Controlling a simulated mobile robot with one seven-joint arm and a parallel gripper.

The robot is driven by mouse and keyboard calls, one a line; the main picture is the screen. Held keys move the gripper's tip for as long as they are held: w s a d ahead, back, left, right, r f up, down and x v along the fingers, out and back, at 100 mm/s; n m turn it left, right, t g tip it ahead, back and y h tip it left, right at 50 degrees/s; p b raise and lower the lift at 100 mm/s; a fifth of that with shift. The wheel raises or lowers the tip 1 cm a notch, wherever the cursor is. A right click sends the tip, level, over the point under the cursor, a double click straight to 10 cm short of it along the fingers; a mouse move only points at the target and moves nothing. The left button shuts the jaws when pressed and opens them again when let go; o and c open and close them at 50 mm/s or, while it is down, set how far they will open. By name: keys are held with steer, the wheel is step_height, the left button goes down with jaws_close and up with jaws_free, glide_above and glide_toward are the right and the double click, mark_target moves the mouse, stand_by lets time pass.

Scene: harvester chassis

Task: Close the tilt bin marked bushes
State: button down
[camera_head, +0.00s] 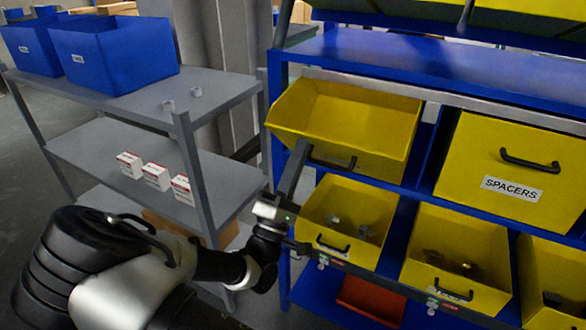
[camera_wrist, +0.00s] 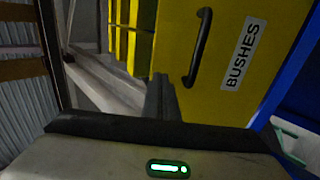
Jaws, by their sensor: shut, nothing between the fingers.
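The bushes bin is the yellow tilt bin (camera_head: 350,120) at the upper left of the blue rack, tipped forward and open; its inside looks empty. In the wrist view its front (camera_wrist: 225,95) shows the label BUSHES (camera_wrist: 243,55) and a black handle (camera_wrist: 200,45), both turned sideways. In the head view the handle (camera_head: 333,163) shows at the bin's lower front edge, and the label cannot be seen. My gripper (camera_head: 301,150) is shut and empty, pointing up by the bin's left front corner, left of the handle. Its fingers (camera_wrist: 162,92) also show in the wrist view; contact cannot be told.
A SPACERS bin (camera_head: 515,170) to the right looks shut. Below, open yellow bins (camera_head: 345,215) hold metal parts, close to my wrist. A grey shelf (camera_head: 120,90) with blue boxes (camera_head: 115,50) and small white cartons (camera_head: 157,176) stands left. The blue rack (camera_head: 450,65) frames the bins.

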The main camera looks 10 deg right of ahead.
mark_target(304, 136)
steer(key=shift+w+d+r, duration=0.1)
steer(key=shift+r, duration=0.1)
stand_by(0.3)
steer(key=r+p, duration=0.1)
steer(key=p, duration=0.1)
steer(key=w+d+r+g+y+p, duration=0.1)
steer(key=p, duration=0.2)
steer(key=shift+w+r, duration=0.15)
steer(key=shift+r, duration=0.15)
steer(key=w+d+r+g+p, duration=0.1)
steer(key=p, duration=0.2)
steer(key=w+d+r+g+y+p, duration=0.1)
steer(key=w+r+p, duration=0.1)
steer(key=p, duration=0.2)
steer(key=shift+w+d+y, duration=0.15)
steer(key=shift+d+y, duration=0.05)
steer(key=shift+y, duration=0.1)
steer(key=shift+w+d+r+g+y+p, duration=0.35)
steer(key=shift+w+d+g+p, duration=0.1)
steer(key=shift+w+g+p, duration=0.3)
steer(key=x, duration=0.5)
steer(key=shift+w+d+p, duration=0.3)
steer(key=shift+w+r, duration=0.1)
steer(key=shift+r, duration=0.25)
